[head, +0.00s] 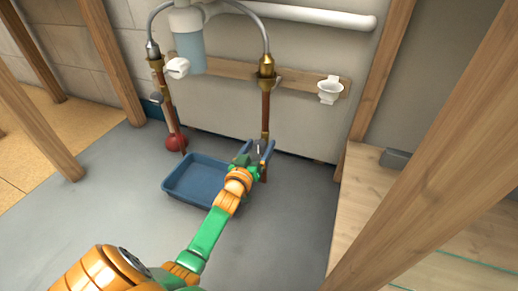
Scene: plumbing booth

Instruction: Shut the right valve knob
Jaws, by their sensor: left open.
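The right copper pipe (265,110) runs down the wall from a brass fitting (266,75). My left gripper (259,148) is open at the lower part of this pipe, with its fingers pointing toward the wall. The right valve knob is not clearly visible; the gripper covers the place on the pipe where it would be. I cannot tell whether the fingers touch anything. A round red knob (176,142) sits low on the left copper pipe (167,100). My right gripper is out of view.
A blue tray (178,196) lies on the grey floor below and left of the gripper. A filter housing (189,45) hangs between the pipes. A white fitting (330,90) is on the wooden rail. Wooden posts (385,70) frame the booth.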

